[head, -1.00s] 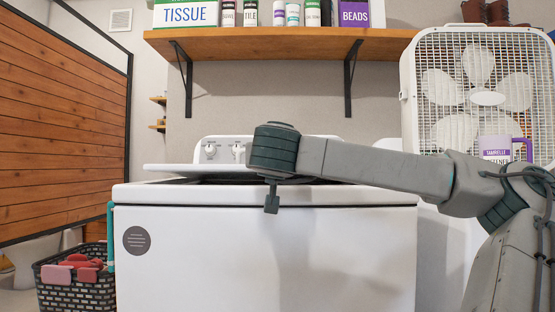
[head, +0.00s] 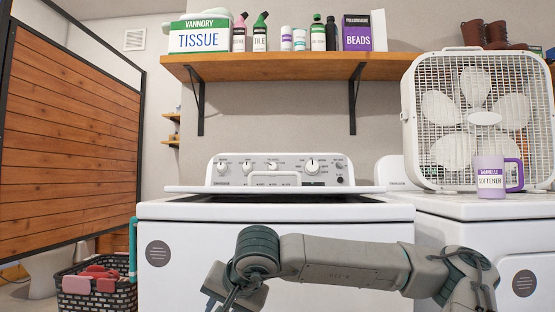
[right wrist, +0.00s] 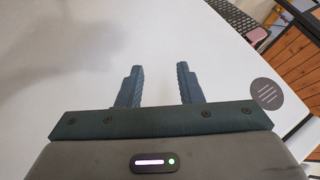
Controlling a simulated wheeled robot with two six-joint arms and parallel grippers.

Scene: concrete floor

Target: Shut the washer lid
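The white washer (head: 290,240) stands straight ahead in the head view. Its white lid (head: 230,189) lies nearly flat on top, with a dark gap under its front edge, so it is slightly raised. My right gripper (right wrist: 160,68) is open and empty in the right wrist view, its two dark fingers apart over the washer's white front panel. In the head view my right arm crosses low in front of the washer, below the lid; the gripper is only partly seen at the bottom. My left gripper is out of view.
A second white appliance (head: 480,207) at right bears a box fan (head: 475,120) and a purple-handled softener mug (head: 490,176). A wooden shelf (head: 280,68) with bottles and boxes hangs above. A dark basket (head: 95,300) stands at lower left, beside a slatted wooden door (head: 70,140).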

